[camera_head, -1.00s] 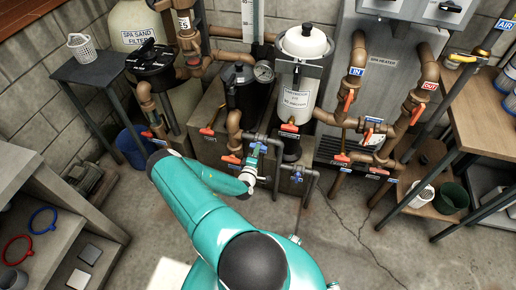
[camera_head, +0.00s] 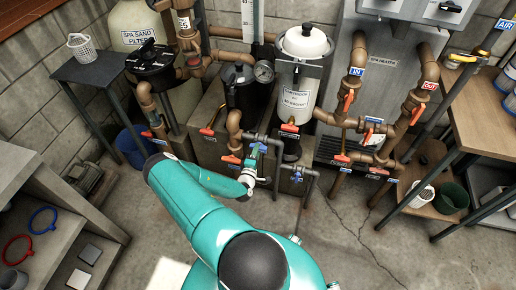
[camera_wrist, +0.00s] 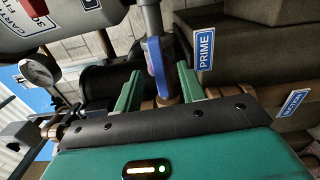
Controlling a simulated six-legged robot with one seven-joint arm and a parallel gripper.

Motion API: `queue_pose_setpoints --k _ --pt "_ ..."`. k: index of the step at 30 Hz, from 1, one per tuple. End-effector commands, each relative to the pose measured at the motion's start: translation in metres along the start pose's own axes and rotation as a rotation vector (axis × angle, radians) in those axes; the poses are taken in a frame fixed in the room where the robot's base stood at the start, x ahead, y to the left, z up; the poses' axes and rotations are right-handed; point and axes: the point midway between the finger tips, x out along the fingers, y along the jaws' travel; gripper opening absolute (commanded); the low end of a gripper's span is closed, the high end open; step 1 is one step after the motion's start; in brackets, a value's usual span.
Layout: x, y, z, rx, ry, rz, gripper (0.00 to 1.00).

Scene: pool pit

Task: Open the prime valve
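The prime valve's blue handle (camera_wrist: 155,58) stands close in the wrist view, beside a blue-and-white PRIME label (camera_wrist: 205,52) on its right. In the head view the blue handle (camera_head: 262,147) is small, on the grey pipework in front of the black strainer. My gripper (camera_wrist: 159,88) has its two green fingers apart, one on each side of the handle, with visible gaps. In the head view my gripper (camera_head: 256,162) is at the same pipework, and its fingers are hard to make out there. The valve body is partly hidden behind my gripper.
A second blue valve handle (camera_head: 297,175) is just right of my gripper. Orange valve handles (camera_head: 290,127) and brown pipes crowd the area behind. A pressure gauge (camera_wrist: 38,70) is at the left in the wrist view. The concrete floor (camera_head: 345,240) in front is clear.

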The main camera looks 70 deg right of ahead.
Motion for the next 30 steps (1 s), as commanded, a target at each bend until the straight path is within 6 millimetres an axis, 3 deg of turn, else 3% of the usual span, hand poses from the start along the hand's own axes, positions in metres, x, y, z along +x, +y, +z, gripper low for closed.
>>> queue_pose_setpoints --k 15,25,30 --pt "-0.061 0.0 0.0 -0.001 0.001 0.0 0.4" --pt "-0.062 0.001 -0.002 0.005 0.0 -0.003 0.4" --pt "-0.06 0.01 -0.028 0.088 -0.01 -0.063 0.4"
